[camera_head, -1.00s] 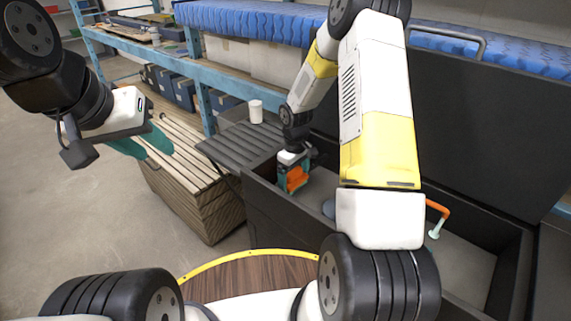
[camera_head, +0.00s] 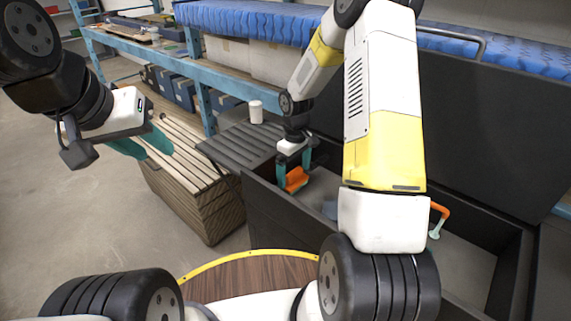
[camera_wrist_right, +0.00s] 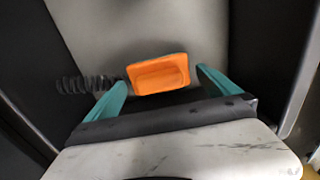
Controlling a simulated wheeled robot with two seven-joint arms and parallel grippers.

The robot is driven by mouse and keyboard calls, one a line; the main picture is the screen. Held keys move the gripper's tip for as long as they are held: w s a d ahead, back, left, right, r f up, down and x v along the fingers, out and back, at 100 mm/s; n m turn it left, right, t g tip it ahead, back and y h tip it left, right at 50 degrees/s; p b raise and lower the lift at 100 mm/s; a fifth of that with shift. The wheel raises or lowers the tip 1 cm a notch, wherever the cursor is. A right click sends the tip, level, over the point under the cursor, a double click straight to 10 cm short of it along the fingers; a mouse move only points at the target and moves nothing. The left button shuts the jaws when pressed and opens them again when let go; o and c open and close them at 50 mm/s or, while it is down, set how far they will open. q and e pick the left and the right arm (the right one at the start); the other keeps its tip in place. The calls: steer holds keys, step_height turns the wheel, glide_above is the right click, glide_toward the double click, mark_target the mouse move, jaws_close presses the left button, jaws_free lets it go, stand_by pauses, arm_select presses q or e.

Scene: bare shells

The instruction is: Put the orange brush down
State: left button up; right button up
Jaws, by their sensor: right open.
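The orange brush (camera_head: 297,180) is inside the dark open box (camera_head: 285,218), near its left end. In the right wrist view its orange block (camera_wrist_right: 158,73) shows over a light grey surface, with a dark ribbed part sticking out to the left. My right gripper (camera_head: 294,172) is open above the brush, its teal fingers spread on either side of the orange block. The wrist view shows gaps between the block and both fingers. My left gripper (camera_head: 142,146) is raised at the left, away from the box; its finger gap is unclear.
An orange-handled tool (camera_head: 438,218) is at the box's right part, and a blue-grey item (camera_head: 330,209) lies near its middle. A white cup (camera_head: 256,111) stands on the dark slatted surface (camera_head: 238,146). A wooden slatted crate (camera_head: 195,190) is left of the box.

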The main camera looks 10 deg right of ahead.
mark_target(294, 172)
step_height(294, 172, up, 8)
steer(key=shift+f, duration=0.15)
steer(key=s+r+m+t, duration=0.45)
steer(key=s+r, duration=1.05)
steer(key=r, duration=0.4)
steer(key=s+a+r+m+t+y, duration=0.1)
steer(key=s+a+r+m+y, duration=0.1)
steer(key=s, duration=0.7)
steer(key=shift+r+t, duration=0.35)
steer(key=shift+r, duration=0.25)
steer(key=shift+m, duration=0.25)
